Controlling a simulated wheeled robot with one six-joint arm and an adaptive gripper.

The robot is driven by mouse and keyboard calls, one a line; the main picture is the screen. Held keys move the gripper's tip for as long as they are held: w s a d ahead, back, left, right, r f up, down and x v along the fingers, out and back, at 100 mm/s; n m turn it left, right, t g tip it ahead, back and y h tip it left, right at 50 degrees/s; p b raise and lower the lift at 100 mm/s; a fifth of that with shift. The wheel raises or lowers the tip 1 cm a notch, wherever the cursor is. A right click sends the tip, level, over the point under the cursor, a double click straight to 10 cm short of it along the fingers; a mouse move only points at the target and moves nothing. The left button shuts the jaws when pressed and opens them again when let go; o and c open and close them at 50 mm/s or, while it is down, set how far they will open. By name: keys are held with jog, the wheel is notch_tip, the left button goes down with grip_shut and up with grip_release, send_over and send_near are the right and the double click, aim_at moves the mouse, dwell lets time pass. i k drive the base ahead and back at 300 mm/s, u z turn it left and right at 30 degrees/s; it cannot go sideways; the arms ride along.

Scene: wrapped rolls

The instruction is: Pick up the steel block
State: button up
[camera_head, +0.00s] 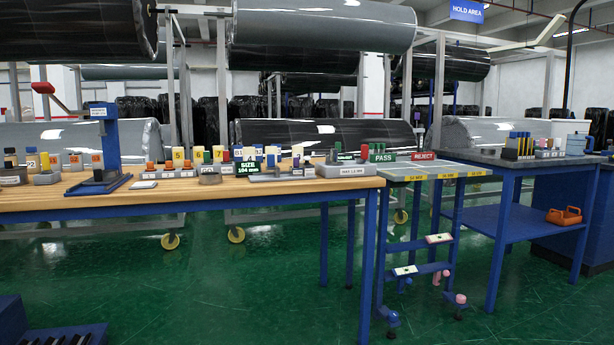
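A small grey, metallic-looking piece (209,176) sits near the front edge of the wooden-topped workbench (130,203), left of the green "SIZE 104 mm" sign (248,167). It may be the steel block, but it is too small here to be sure. Small coloured pieces stand close behind it and on both sides. My gripper is not in view, so its state does not show.
A blue stand (108,140) rises at the bench's left. A labelled grey holder (346,170) stands at its right end. A lower table with PASS (383,157) and REJECT (424,156) signs adjoins. Green floor (240,300) lies open in front.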

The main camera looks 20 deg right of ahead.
aim_at(297, 171)
jog(key=u, duration=0.6)
jog(key=i, duration=0.75)
jog(key=u, duration=0.65)
jog(key=i, duration=1.2)
jog(key=z, duration=0.8)
jog(key=i, duration=0.85)
jog(key=z, duration=0.95)
